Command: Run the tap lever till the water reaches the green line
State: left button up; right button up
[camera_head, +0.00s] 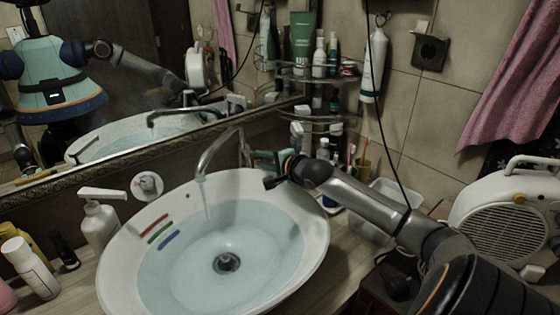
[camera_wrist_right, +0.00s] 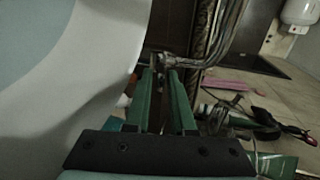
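The white oval basin (camera_head: 118,262) holds clear, pale blue water (camera_head: 205,275). Its inner left wall carries a red line (camera_head: 153,223), a green line (camera_head: 159,230) and a blue line (camera_head: 169,241). The water's edge lies close to the blue line, below the green line. My right gripper (camera_head: 264,163) is beside the tap lever (camera_head: 246,150). In the right wrist view, its green fingers (camera_wrist_right: 161,72) are apart, with metal tap parts (camera_wrist_right: 185,62) at their tips. My left gripper is out of view.
A soap dispenser (camera_head: 99,222) and bottles (camera_head: 30,268) stand left of the basin. A corner shelf (camera_head: 318,78) with bottles is behind my right arm. A white fan heater (camera_head: 507,225) stands at right. A framed mirror (camera_head: 130,140) runs along the back.

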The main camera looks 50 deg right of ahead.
jog(key=v, duration=1.1)
jog(key=shift+s, duration=0.2)
jog(key=shift+r, duration=0.15)
dwell(0.4)
